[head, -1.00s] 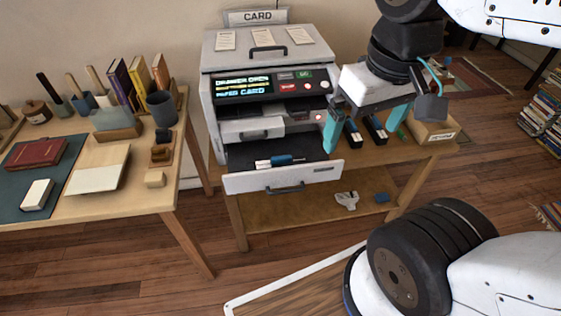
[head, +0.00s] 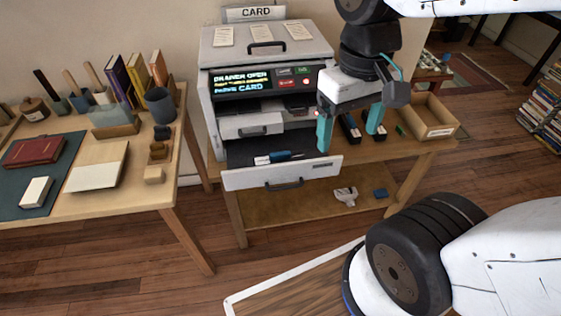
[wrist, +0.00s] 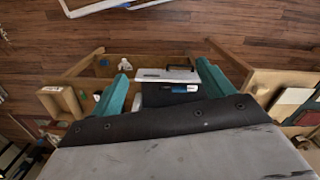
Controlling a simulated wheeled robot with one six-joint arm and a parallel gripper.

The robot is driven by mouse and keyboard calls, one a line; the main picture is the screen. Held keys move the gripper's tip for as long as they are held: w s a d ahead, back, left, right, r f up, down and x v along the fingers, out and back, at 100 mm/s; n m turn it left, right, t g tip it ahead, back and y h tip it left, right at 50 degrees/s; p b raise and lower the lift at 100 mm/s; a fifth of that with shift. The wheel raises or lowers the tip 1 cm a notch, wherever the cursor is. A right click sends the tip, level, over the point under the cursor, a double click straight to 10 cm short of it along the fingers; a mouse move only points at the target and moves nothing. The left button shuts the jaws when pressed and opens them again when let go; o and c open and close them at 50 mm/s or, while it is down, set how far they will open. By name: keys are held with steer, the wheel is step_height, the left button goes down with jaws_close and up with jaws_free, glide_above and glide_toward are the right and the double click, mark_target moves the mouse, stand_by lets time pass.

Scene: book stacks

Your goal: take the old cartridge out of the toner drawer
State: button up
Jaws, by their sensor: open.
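The copier stands on a wooden bench with its toner drawer (head: 310,173) pulled open at the bottom. Inside the drawer lies a cartridge (head: 279,157) with a blue body and a pale end. It also shows in the wrist view (wrist: 180,89), between my fingers in the picture and beyond them. My gripper (head: 348,128) is open and empty, with teal fingers pointing down, to the right of the drawer in the head view. Its fingers are apart from the cartridge. Two dark cartridge-like items (head: 350,128) stand on the bench behind the fingers, partly hidden.
A cardboard box (head: 416,125) sits at the bench's right end. The copier's paper tray (head: 250,125) juts out above the drawer. A lower shelf holds a crumpled white thing (head: 346,194) and a blue block (head: 381,193). A table (head: 165,196) with books stands left.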

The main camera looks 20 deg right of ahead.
steer(key=w+a+f+m+g, duration=0.1)
steer(key=w+a+f+g, duration=0.15)
steer(key=w+f, duration=1.25)
steer(key=m+t, duration=0.2)
steer(key=t, duration=0.1)
glide_above(280, 153)
steer(key=shift+s+a+f, duration=0.1)
steer(key=shift+a+f, duration=0.1)
steer(key=shift+f, duration=0.45)
steer(key=shift+s+a+f, duration=0.1)
steer(key=shift+a+f, duration=0.1)
steer(key=shift+f, duration=0.65)
steer(key=f, duration=0.7)
steer(key=shift+w+d+f, duration=0.1)
steer(key=shift+w+d, duration=0.1)
steer(key=shift+d, duration=0.2)
steer(key=c, duration=1.5)
steer(key=shift+c, duration=0.7)
steer(key=shift+r, duration=0.2)
